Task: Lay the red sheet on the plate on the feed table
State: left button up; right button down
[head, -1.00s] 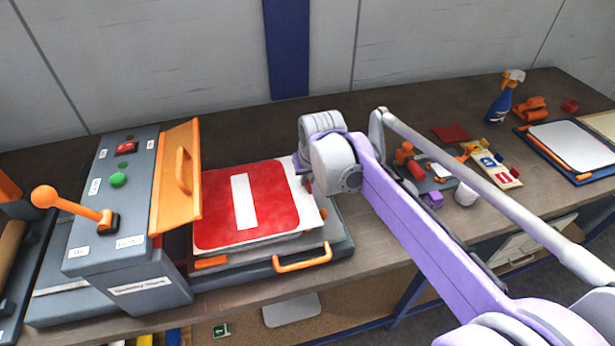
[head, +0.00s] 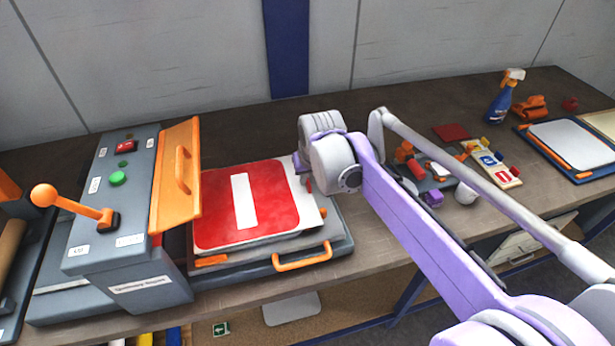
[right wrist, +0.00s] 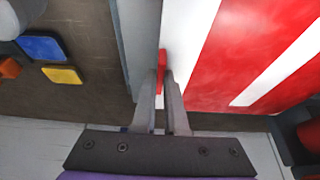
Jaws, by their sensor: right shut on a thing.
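The red sheet (head: 222,214), with a white bar and pale margin, lies over the grey feed table (head: 338,244) of the press in the head view. The plate is mostly hidden beneath it; I cannot tell whether the sheet rests fully on it. My right gripper (head: 304,180) is at the sheet's right edge, partly hidden by its own wrist. In the right wrist view, its fingers (right wrist: 163,80) are shut on the sheet's edge at a small red tab. The sheet's red face (right wrist: 235,60) shows beside them. My left gripper is out of view.
The grey press housing (head: 125,200) with its orange lid (head: 176,180) and lever (head: 75,208) stands close left of the sheet. An orange handle (head: 303,258) is on the feed table's front.

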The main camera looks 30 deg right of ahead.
jog(key=shift+f, duration=0.1)
dwell(0.3)
jog(key=shift+c, duration=1.2)
grip_release()
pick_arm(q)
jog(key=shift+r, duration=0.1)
pick_arm(e)
jog(key=shift+r+p, duration=2.3)
jog(key=shift+r, duration=1.25)
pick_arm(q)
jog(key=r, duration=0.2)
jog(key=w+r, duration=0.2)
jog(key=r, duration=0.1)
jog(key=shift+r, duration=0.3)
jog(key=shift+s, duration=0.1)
pick_arm(e)
jog(key=shift+f, duration=0.1)
